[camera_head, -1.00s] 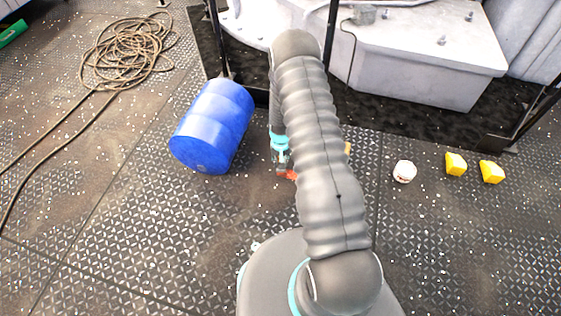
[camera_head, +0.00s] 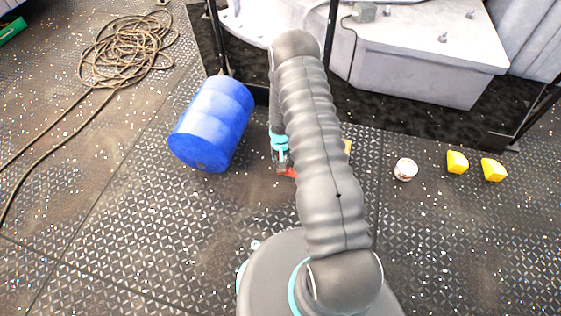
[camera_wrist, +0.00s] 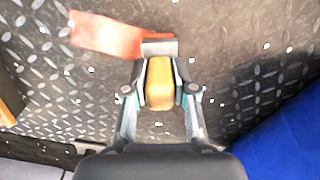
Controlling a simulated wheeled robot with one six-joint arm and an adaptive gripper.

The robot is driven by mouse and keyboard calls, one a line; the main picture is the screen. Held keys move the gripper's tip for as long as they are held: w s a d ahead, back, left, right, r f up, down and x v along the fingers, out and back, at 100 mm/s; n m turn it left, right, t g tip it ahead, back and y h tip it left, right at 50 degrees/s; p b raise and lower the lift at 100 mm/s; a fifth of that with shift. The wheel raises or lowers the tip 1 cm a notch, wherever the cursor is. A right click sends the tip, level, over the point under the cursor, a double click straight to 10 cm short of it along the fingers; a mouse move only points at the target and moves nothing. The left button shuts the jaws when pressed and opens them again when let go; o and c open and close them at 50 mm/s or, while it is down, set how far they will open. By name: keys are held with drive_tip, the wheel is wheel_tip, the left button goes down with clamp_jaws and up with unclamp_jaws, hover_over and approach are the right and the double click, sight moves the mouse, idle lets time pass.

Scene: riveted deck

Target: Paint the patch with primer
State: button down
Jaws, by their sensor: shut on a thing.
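My gripper (camera_wrist: 160,88) is shut on a yellow-handled tool (camera_wrist: 160,82) with a grey block at its far end, close over the deck. A flat orange-red patch (camera_wrist: 105,36) reaches left from that block; I cannot tell whether any of it belongs to the tool. In the head view my gripper (camera_head: 281,165) is low beside the arm, with a bit of orange-red (camera_head: 288,173) at its tip. A small whitish round tin (camera_head: 405,170) stands on the deck to the right; its contents are too small to make out.
A blue barrel (camera_head: 212,125) lies left of the gripper and fills the wrist view's right corner (camera_wrist: 290,140). Two yellow blocks (camera_head: 457,162) (camera_head: 493,170) are right of the tin. A coiled rope (camera_head: 125,55) lies far left. A black-framed grey machine (camera_head: 420,60) stands behind.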

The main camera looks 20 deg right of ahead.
drive_tip(key=shift+s+d+r, duration=0.1)
drive_tip(key=shift+s+d, duration=0.5)
drive_tip(key=shift+d, duration=0.2)
drive_tip(key=shift+s+d, duration=0.55)
drive_tip(key=shift+d, duration=0.2)
drive_tip(key=shift+s+d+b, duration=0.2)
drive_tip(key=shift+s+d, duration=0.55)
drive_tip(key=shift+d, duration=0.25)
drive_tip(key=shift+s+d+b, duration=0.2)
drive_tip(key=shift+s+d, duration=0.5)
drive_tip(key=shift+d, duration=0.35)
drive_tip(key=shift+s+d+b, duration=0.2)
drive_tip(key=shift+s+d, duration=0.55)
drive_tip(key=shift+d, duration=0.25)
drive_tip(key=shift+f, duration=0.25)
drive_tip(key=shift+b, duration=0.3)
drive_tip(key=shift+w+a, duration=0.1)
